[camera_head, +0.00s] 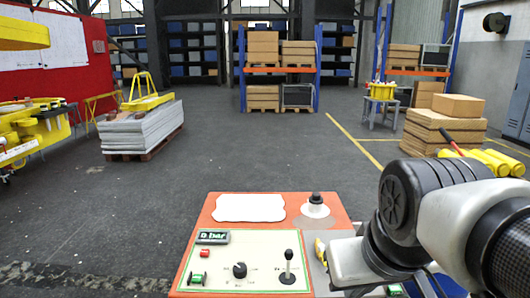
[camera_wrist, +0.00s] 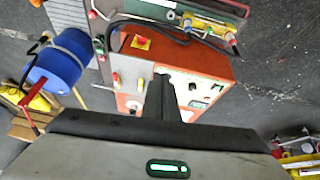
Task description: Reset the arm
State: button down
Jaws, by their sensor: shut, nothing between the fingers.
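My gripper (camera_wrist: 162,98) shows in the wrist view with its dark fingers together and nothing between them. Its pale body with a green light fills the bottom of that view. The fingers appear in front of an orange control box (camera_wrist: 205,68); I cannot tell how far apart they are. In the head view my arm (camera_head: 400,215) is bent at the lower right, beside the orange control panel (camera_head: 208,210). The fingers cannot be made out there. The panel carries a black joystick (camera_head: 288,268), a round knob (camera_head: 240,270) and a pressure display (camera_head: 213,237).
A blue barrel (camera_wrist: 55,65) lies left in the wrist view. Stacked grey sheets (camera_head: 140,132) stand left in the head view. Cardboard boxes (camera_head: 445,128) and yellow cylinders (camera_head: 498,163) are at right. A shelf rack (camera_head: 241,70) stands behind. The middle floor is clear.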

notch_tip(320, 180, up, 12)
jog(key=s+p, duration=0.1)
jog(key=p, duration=1.2)
jog(key=shift+s+r+m+p, duration=0.2)
jog(key=shift+s+m+p, duration=0.15)
jog(key=shift+s+m, duration=0.05)
